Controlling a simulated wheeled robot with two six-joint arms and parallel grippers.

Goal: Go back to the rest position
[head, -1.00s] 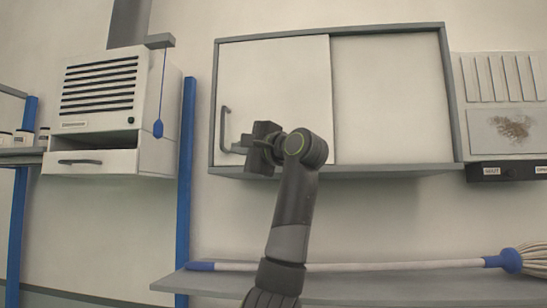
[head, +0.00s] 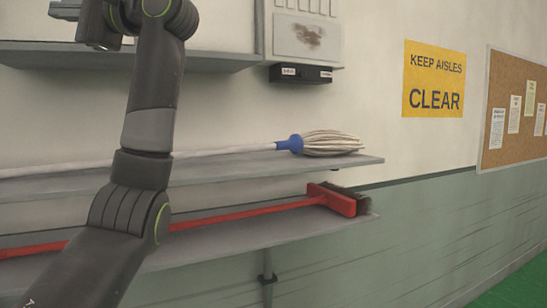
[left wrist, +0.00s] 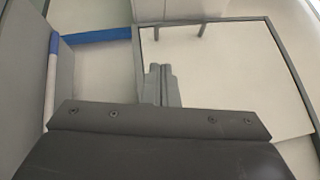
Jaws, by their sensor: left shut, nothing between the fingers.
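My left gripper (head: 92,22) is at the upper left of the head view, raised on my left arm, and partly cut by the top edge. In the left wrist view its two fingers (left wrist: 161,85) lie together, shut and empty. I cannot tell how far the fingers are from the door. My right gripper is not in view.
A mop (head: 325,144) lies on the upper wall shelf (head: 225,170). A red broom (head: 338,200) lies on the lower shelf (head: 230,240). A yellow sign (head: 434,79) and a cork board (head: 515,108) hang at right.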

